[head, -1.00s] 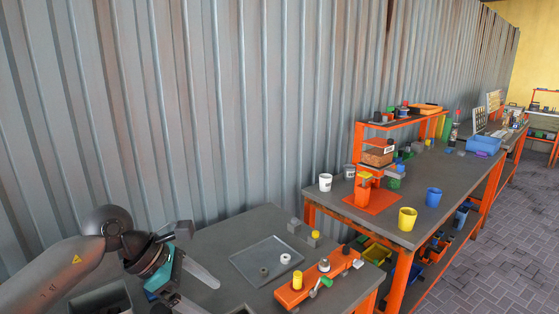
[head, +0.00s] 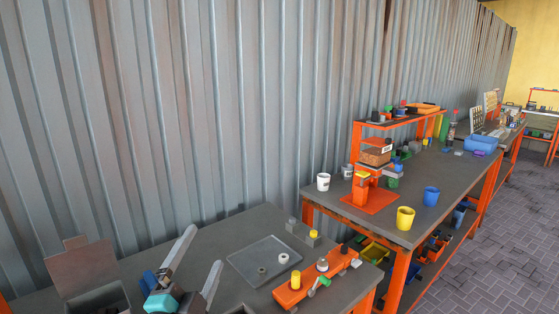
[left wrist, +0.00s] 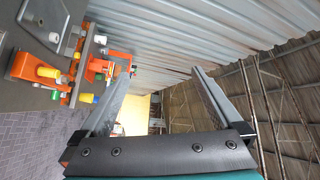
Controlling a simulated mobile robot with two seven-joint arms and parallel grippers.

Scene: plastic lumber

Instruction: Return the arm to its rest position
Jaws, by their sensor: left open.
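My left gripper (head: 195,263) is at the lower left of the head view, above the near grey table (head: 140,262). Its two long grey fingers are spread apart and point up and away, with nothing between them. In the left wrist view the fingers (left wrist: 164,95) are also apart and empty, with the corrugated wall and roof beams beyond them. The rest of the left arm is mostly out of the head view. My right gripper does not show in any view.
A grey open box (head: 100,301) stands left of the gripper. Right of it lie a clear plate (head: 250,267) with two small rings and an orange fixture (head: 308,286). The corrugated wall (head: 150,120) rises behind. An orange-legged bench (head: 395,205) with cups stands farther right.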

